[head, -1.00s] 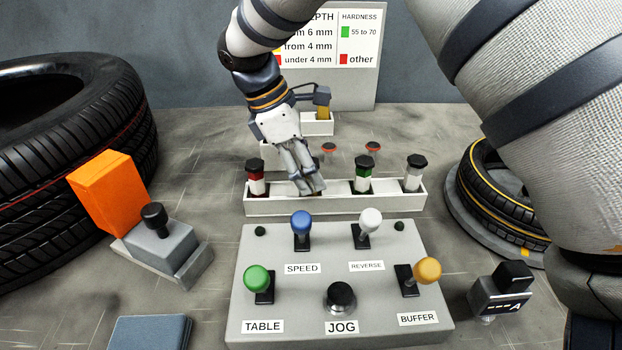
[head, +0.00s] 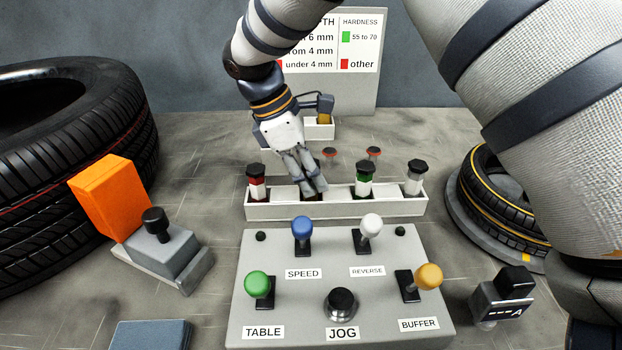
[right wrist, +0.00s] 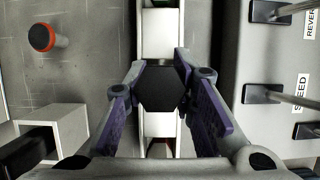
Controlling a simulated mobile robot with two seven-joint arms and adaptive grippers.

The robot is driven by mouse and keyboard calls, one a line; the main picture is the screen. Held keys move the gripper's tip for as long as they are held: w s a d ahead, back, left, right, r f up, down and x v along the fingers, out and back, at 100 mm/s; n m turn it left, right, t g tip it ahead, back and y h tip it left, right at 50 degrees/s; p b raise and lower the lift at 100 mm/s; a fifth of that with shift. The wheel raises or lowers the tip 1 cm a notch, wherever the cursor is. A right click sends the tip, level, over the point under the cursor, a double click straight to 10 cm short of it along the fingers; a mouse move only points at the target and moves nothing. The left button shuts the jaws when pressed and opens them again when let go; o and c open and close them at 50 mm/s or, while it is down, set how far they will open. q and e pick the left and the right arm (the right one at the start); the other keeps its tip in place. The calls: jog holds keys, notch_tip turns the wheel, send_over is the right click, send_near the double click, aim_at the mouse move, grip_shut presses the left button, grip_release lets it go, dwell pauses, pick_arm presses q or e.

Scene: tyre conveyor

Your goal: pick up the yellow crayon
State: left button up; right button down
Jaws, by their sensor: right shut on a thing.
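A long white rack (head: 340,210) holds crayons with black hexagonal caps. In the head view a red and white one stands at its left end. A green and white one (head: 364,178) and a grey-white one (head: 415,178) stand to the right. My right gripper (head: 316,188) reaches down at the second place from the left. In the right wrist view its fingers are shut on both sides of a black-capped crayon (right wrist: 162,90). Its body colour is hidden, so I cannot tell that it is yellow, nor whether it is lifted. My left gripper is out of view.
A control panel (head: 300,250) with coloured knobs stands just in front of the rack. A large tyre (head: 60,190) and an orange block (head: 105,200) are at left. A smaller tyre (head: 500,205) is at right. A small white box (head: 319,131) stands behind.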

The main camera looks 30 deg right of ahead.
jog(key=a+r, duration=1.2)
jog(key=a, duration=0.2)
jog(key=shift+s+r, duration=0.15)
jog(key=shift+s, duration=0.25)
